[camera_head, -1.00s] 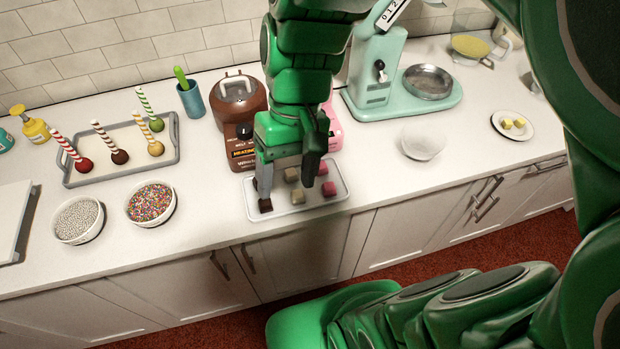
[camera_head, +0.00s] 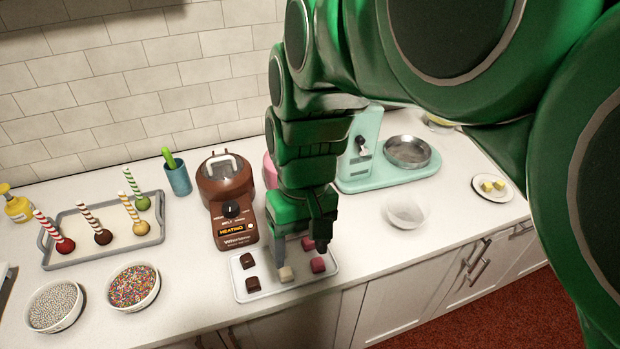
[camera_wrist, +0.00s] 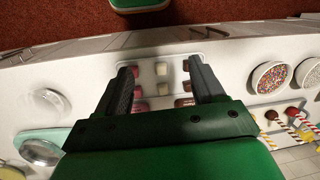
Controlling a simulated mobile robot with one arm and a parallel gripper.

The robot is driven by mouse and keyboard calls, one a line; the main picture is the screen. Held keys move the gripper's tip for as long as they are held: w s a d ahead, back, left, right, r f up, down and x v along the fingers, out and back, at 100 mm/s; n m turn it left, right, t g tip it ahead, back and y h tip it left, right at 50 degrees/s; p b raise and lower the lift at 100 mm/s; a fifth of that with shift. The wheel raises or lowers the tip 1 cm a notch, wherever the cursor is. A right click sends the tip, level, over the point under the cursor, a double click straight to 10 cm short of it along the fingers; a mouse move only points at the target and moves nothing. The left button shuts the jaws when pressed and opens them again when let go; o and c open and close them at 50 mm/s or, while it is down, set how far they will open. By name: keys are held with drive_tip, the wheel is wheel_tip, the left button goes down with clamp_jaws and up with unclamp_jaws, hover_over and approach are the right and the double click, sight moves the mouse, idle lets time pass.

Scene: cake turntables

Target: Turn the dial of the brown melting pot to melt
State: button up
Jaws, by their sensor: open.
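My gripper (camera_head: 299,258) is to the right of the dial and in front of the pot, pointing down over the white tray (camera_head: 330,282) of candy blocks. In the wrist view my gripper (camera_wrist: 160,80) is open with nothing between its fingers but the tray behind. The exact dial mark is too small to tell.
A pink pot (camera_head: 270,170) is partly hidden behind my arm. A mint-green mixer or scale (camera_head: 360,165) stands to the right. Bowls of sprinkles (camera_head: 133,286) and a tray of cake pops (camera_head: 72,262) lie left. Counter is clear between the sprinkles and the pot.

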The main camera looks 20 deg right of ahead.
drive_tip(key=w+d+r+m+t+h, duration=0.1)
drive_tip(key=w+d+t+h, duration=0.1)
drive_tip(key=w+d, duration=0.4)
drive_tip(key=n, duration=0.3)
hover_over(229, 205)
drive_tip(key=f, duration=0.4)
drive_tip(key=shift+s+d+f, duration=0.1)
drive_tip(key=shift+s+f, duration=0.1)
drive_tip(key=shift+f, duration=0.1)
drive_tip(key=shift+w+a+f, duration=0.2)
drive_tip(key=shift+a, duration=0.2)
drive_tip(key=shift+d+f, duration=0.15)
drive_tip(key=shift+f, duration=1.8)
drive_tip(key=shift+d+f, duration=0.15)
drive_tip(key=shift+f, duration=1.75)
